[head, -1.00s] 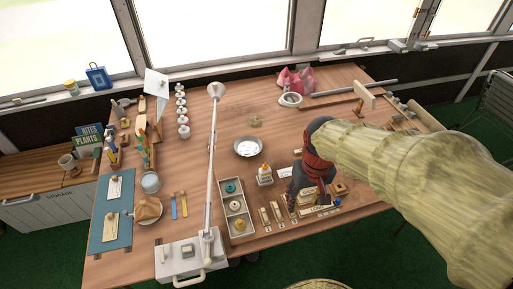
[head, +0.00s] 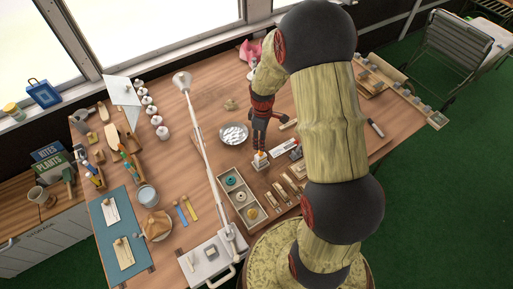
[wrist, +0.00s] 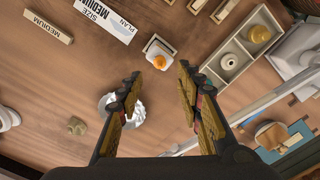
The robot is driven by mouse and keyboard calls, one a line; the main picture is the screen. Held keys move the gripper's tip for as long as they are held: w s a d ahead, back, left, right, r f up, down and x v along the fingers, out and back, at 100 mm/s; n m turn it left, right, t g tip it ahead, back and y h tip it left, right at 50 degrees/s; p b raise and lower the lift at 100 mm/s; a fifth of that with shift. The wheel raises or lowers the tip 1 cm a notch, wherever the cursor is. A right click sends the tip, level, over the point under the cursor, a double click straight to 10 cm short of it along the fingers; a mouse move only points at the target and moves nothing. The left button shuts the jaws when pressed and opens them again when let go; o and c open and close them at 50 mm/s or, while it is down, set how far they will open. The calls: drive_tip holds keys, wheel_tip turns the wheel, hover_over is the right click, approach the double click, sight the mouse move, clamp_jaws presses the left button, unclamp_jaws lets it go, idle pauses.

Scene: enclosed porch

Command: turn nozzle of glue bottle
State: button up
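The glue bottle is a small white container with an orange nozzle. In the head view the bottle (head: 261,161) stands on the table right of the sectioned tray, close beneath my gripper (head: 262,146). In the wrist view the orange nozzle (wrist: 159,62) faces the camera from a white, squarish base (wrist: 153,44). My gripper (wrist: 158,80) is open, its two fingers spread to either side below the nozzle in the picture. Nothing is between the fingertips. I cannot tell the exact height gap to the nozzle.
A sectioned tray (head: 225,176) stands left of the bottle. A metal dish (head: 247,131) lies behind it. A white label card (wrist: 105,16) and wooden label blocks (wrist: 48,27) lie nearby. A long-armed lamp (head: 200,130) rises on the left.

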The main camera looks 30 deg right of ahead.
drive_tip(key=shift+w+a+f, duration=0.1)
drive_tip(key=shift+f, duration=0.4)
wheel_tip(320, 180, down, 7)
drive_tip(key=shift+r+b, duration=0.1)
drive_tip(key=shift+b, duration=0.25)
drive_tip(key=shift+c, duration=1.1)
clamp_jaws()
